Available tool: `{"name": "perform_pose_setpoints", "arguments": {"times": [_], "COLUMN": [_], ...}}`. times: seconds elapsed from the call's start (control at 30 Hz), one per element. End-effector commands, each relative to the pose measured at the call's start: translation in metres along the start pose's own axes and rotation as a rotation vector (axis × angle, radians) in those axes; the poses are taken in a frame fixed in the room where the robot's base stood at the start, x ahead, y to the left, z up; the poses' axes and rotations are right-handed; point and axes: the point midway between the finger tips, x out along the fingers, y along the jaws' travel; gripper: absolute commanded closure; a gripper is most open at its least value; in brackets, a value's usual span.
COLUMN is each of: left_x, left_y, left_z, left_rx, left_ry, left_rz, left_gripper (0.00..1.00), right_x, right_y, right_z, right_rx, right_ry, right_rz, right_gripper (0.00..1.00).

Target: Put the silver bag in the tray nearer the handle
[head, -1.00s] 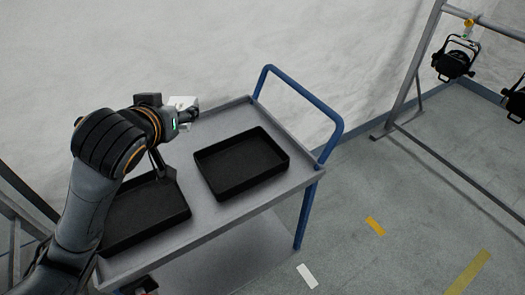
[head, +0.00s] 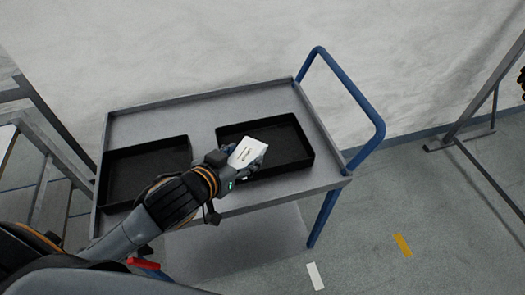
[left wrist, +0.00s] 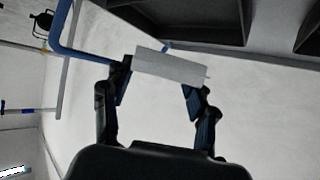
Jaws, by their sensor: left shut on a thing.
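My left gripper (head: 252,163) is shut on the silver bag (head: 243,152), a pale, flat-sided packet with a small dark mark. In the head view the bag overlaps the near left part of the black tray nearer the handle (head: 306,141); its height above the tray is hard to tell. In the left wrist view the bag (left wrist: 172,67) is a pale block between the two fingers (left wrist: 158,80). The other black tray (head: 113,180) is to the left and looks empty. My right gripper is not in view.
The trays stand on a grey metal cart (head: 200,104) with a raised rim. Its blue handle (head: 352,88) rises at the right end. A metal stand (head: 465,130) is at the far right. The floor right of the cart is clear apart from tape marks.

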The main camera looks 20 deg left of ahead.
Motion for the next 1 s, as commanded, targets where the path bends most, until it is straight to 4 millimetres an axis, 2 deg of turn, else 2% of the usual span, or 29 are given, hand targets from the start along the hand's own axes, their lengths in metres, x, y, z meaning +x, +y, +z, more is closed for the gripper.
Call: {"name": "perform_pose_setpoints", "arguments": {"times": [0.03, 0.17, 0.27, 0.47, 0.6, 0.7, 0.93, 1.0], "left_x": [0.008, 0.024, 0.044, 0.097, 0.129, 0.145, 0.164, 0.17], "left_y": [-0.001, -0.004, -0.009, -0.018, -0.021, -0.023, -0.025, -0.025], "left_z": [0.004, 0.005, -0.005, -0.009, 0.008, 0.015, 0.022, 0.032], "left_rx": [0.001, 0.002, 0.001, 0.0, 0.0, 0.0, 0.0, -0.001], "left_ry": [0.007, 0.01, 0.0, 0.001, -0.003, -0.001, 0.0, -0.003], "left_rz": [0.0, 0.0, -0.004, -0.003, -0.002, -0.002, -0.001, 0.0], "left_gripper": [0.75, 0.75, 0.75, 0.75, 0.75, 0.75, 0.75, 0.75], "right_x": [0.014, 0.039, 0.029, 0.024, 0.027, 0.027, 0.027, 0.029], "right_y": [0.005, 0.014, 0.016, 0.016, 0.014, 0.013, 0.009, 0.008], "right_z": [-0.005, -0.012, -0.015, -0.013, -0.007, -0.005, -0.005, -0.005], "right_rx": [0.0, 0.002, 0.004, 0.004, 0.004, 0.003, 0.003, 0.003], "right_ry": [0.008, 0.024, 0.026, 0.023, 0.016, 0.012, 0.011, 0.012], "right_rz": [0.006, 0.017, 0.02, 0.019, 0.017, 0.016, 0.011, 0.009], "right_gripper": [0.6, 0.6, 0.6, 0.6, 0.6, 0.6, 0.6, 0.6]}}
